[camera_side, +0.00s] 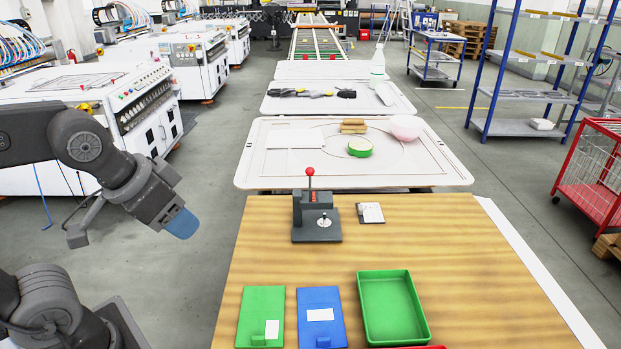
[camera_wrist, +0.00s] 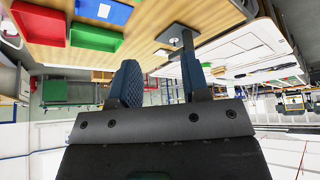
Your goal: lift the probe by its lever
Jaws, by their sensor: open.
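The nozzle gantry (camera_side: 298,213) is a dark grey stand on a flat base near the far edge of the wooden table. Its lever (camera_side: 310,173) is a thin upright rod with a red ball on top. The probe (camera_side: 323,222) is a small pale piece at the front of the stand, low over the base. My gripper (camera_side: 181,223) is left of the table, in the air, well apart from the lever. In the wrist view my gripper (camera_wrist: 160,82) has its two blue pads apart with nothing between them. There, part of the gantry (camera_wrist: 174,40) shows beyond the right finger; the red ball is not clear.
A white card (camera_side: 370,212) lies right of the gantry. A green panel (camera_side: 261,305), a blue panel (camera_side: 321,310) and a green tray (camera_side: 393,307) are at the table's near side, with a red edge below. The wood between them and the gantry is clear.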

